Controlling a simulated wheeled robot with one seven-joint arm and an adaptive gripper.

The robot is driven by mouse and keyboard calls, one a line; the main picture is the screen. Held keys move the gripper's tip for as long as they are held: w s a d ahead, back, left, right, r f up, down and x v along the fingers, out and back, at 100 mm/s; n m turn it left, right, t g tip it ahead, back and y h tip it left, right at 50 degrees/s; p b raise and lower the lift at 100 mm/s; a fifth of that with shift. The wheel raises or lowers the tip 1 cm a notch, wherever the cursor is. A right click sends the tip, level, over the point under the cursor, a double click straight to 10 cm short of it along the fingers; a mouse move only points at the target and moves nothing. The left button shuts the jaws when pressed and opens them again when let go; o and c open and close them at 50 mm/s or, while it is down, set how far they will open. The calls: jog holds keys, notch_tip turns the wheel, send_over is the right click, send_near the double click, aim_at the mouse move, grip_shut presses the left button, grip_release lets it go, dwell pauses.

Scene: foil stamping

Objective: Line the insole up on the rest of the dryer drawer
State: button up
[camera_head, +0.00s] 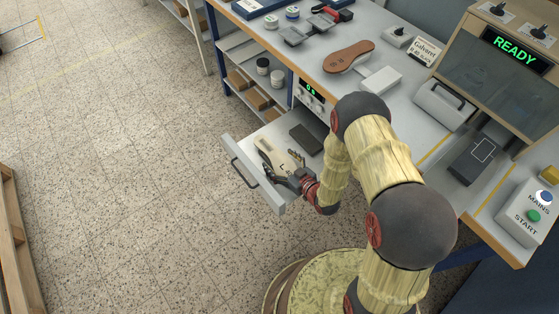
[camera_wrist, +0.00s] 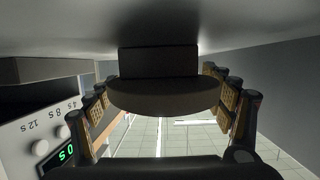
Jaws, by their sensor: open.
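A dark rectangular block (camera_head: 305,138), apparently the rest, lies farther back in the drawer. I cannot tell whether the fingers touch the insole.
A dryer timer panel (camera_wrist: 42,140) reads 0s at the left of the wrist view. A brown sole (camera_head: 348,56), a white block (camera_head: 380,80) and a press with a READY display (camera_head: 515,51) are on the bench. Open floor lies left of the drawer.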

jog(key=shift+o, duration=0.4)
jog(key=shift+s, duration=0.1)
jog(key=v, duration=1.1)
jog(key=shift+s+d+r, duration=0.15)
jog(key=shift+s+d, duration=0.05)
jog(key=shift+s, duration=0.1)
